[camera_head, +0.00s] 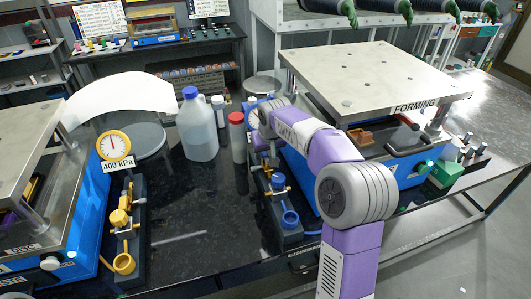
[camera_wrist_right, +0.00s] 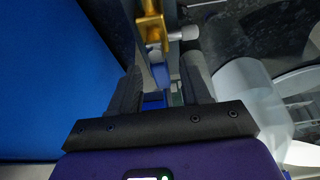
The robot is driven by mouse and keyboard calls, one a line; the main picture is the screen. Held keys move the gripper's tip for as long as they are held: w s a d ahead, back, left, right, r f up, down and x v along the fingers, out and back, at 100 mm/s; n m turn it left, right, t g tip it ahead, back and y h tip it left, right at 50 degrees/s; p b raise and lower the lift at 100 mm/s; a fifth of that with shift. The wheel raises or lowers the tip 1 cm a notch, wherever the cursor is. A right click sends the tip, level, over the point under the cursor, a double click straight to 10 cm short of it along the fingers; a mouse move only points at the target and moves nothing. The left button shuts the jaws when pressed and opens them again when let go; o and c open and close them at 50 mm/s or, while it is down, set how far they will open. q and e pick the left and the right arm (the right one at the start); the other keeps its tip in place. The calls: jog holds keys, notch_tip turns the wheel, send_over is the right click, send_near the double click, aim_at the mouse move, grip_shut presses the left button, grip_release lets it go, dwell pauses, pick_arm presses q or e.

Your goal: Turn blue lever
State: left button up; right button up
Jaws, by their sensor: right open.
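The blue lever (camera_wrist_right: 160,76) shows in the right wrist view as a small blue piece below a brass fitting (camera_wrist_right: 152,28). My right gripper (camera_wrist_right: 160,88) is open, its two dark fingers on either side of the blue piece. I cannot tell whether they touch it. In the head view the blue lever (camera_head: 278,181) is on the valve assembly with a blue ring (camera_head: 290,219), beside the blue press. My right gripper (camera_head: 266,160) points down over this valve, partly hidden by my arm. My left gripper is not in view.
The press marked FORMING (camera_head: 370,75) stands close on the right. A large jug (camera_head: 197,135) and a red-capped bottle (camera_head: 237,140) stand left of the valve. A yellow valve assembly (camera_head: 122,225) and a gauge (camera_head: 114,146) are further left. The dark bench between is mostly clear.

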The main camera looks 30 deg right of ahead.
grip_shut()
jog(key=shift+m, duration=0.4)
jog(key=m+p, duration=0.1)
jog(key=m+h, duration=0.1)
jog(key=m, duration=0.1)
jog(key=shift+s+d+m+h+p, duration=0.1)
jog(key=shift+d+m+h+p, duration=0.2)
jog(key=shift+p, duration=0.1)
jog(key=m, duration=0.1)
jog(key=m+g+h+p, duration=0.1)
jog(key=m, duration=0.1)
jog(key=m+g+p, duration=0.1)
jog(key=m, duration=0.1)
jog(key=shift+s+d+r, duration=0.1)
jog(key=shift+s+d, duration=0.2)
jog(key=m, duration=0.1)
jog(key=m+g+p, duration=0.1)
jog(key=m, duration=0.1)
jog(key=m+h+p, duration=0.1)
jog(key=m, duration=0.1)
jog(key=shift+s+d+g, duration=0.1)
jog(key=shift+s+g, duration=0.25)
jog(key=shift+g, duration=0.05)
jog(key=shift+s+m+g+p, duration=0.25)
jog(key=shift+m+g+p, duration=0.45)
jog(key=shift+m+p, duration=0.95)
jog(key=shift+m, duration=0.35)
